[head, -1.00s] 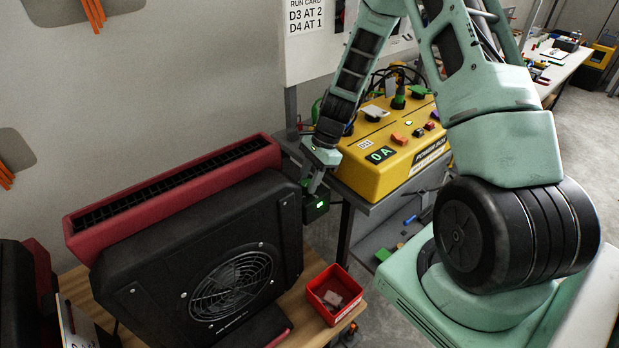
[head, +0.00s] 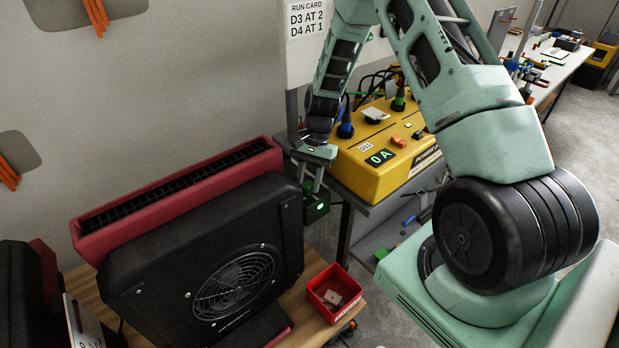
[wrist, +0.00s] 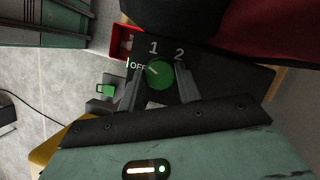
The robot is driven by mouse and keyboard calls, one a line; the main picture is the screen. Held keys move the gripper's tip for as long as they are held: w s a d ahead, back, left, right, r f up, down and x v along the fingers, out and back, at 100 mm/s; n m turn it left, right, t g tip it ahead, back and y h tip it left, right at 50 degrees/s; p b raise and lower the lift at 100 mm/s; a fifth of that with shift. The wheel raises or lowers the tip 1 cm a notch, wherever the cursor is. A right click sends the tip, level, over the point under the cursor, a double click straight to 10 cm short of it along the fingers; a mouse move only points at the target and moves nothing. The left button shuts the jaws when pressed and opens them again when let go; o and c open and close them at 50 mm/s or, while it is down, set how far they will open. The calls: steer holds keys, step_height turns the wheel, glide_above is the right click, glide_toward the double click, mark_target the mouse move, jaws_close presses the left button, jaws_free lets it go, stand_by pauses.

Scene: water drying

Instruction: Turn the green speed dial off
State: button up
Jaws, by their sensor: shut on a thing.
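The green speed dial (wrist: 160,75) sits on a black panel (wrist: 235,80) marked OFF, 1 and 2 in the wrist view. A pale pointer line on it runs toward the upper left, roughly at the OFF mark. My gripper (wrist: 160,84) has one finger on each side of the dial and is shut on it. In the head view my gripper (head: 312,188) reaches down to the small dark control box (head: 317,210) at the right end of the black and red drying unit (head: 205,250). A small light glows on that box. The dial itself is hard to make out there.
A yellow power box (head: 378,165) reading 0 A stands on a grey cart just right of my gripper. A red bin (head: 335,294) with small pieces sits on the wooden table in front. A run card (head: 307,15) hangs behind.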

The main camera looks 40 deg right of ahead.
steer(key=n+g+h, duration=0.1)
steer(key=n, duration=0.4)
steer(key=shift+w, duration=0.15)
stand_by(0.6)
steer(key=o, duration=1)
steer(key=shift+c, duration=0.2)
steer(key=shift+r, duration=0.1)
steer(key=b+v, duration=0.2)
steer(key=v, duration=1.5)
steer(key=shift+w+a, duration=0.25)
steer(key=shift+w, duration=0.15)
steer(key=shift+r, duration=0.1)
